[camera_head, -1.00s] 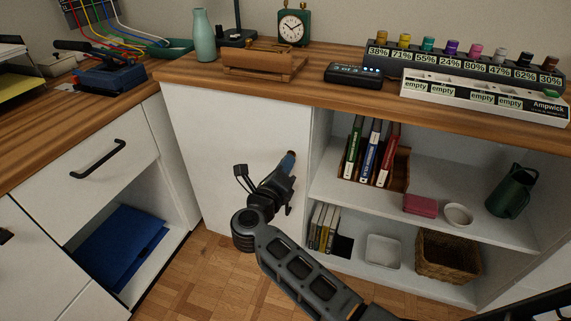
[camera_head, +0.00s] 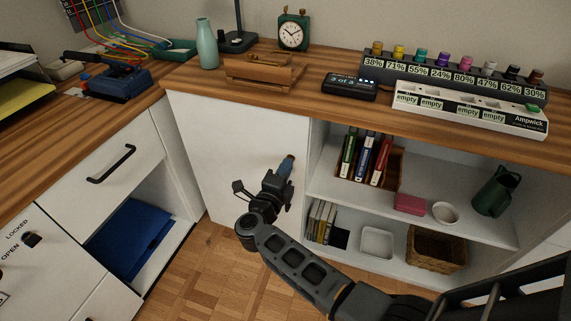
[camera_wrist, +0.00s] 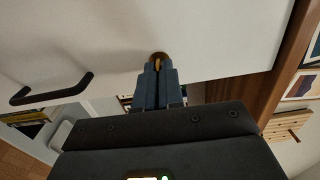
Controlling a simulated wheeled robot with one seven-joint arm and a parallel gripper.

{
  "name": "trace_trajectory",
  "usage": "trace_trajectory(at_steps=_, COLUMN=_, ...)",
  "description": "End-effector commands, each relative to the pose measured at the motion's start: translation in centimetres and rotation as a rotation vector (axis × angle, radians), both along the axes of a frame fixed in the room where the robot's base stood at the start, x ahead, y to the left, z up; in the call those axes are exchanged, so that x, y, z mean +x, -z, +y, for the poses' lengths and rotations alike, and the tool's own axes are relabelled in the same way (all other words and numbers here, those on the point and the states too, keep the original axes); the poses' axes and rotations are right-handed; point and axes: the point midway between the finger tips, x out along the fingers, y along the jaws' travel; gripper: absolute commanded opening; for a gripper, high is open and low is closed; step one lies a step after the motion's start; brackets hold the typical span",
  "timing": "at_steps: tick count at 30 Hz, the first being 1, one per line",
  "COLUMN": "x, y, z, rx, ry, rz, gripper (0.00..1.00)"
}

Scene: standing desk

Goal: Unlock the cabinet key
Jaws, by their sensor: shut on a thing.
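The white cabinet door (camera_head: 225,150) stands closed under the desk top, left of the open shelves. My gripper (camera_head: 287,165) is at the right part of this door, near its edge by the shelves. In the wrist view, my gripper (camera_wrist: 158,72) has its blue-grey fingers shut on a small yellow key (camera_wrist: 157,65). The key's far end meets a round brownish lock (camera_wrist: 160,55) on the white door (camera_wrist: 200,35). The fingers hide most of the key, and I cannot tell how far it is turned.
A drawer with a black handle (camera_head: 111,164) and an open compartment with a blue folder (camera_head: 130,238) are at left. A knob (camera_head: 32,240) marked LOCKED and OPEN is at lower left. Shelves (camera_head: 420,185) at right hold books and a basket. Floor is clear below.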

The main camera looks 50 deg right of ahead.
Motion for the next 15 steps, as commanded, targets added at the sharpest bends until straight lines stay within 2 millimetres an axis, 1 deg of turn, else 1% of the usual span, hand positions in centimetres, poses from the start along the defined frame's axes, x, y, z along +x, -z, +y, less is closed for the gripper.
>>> trace_trajectory(at_steps=6, x=0.03, y=0.04, z=0.04, rx=-0.011, ry=-0.001, rz=0.034, gripper=0.0)
trace_trajectory(at_steps=15, x=0.03, y=0.09, z=0.04, rx=-0.012, ry=-0.002, rz=0.036, gripper=0.0)
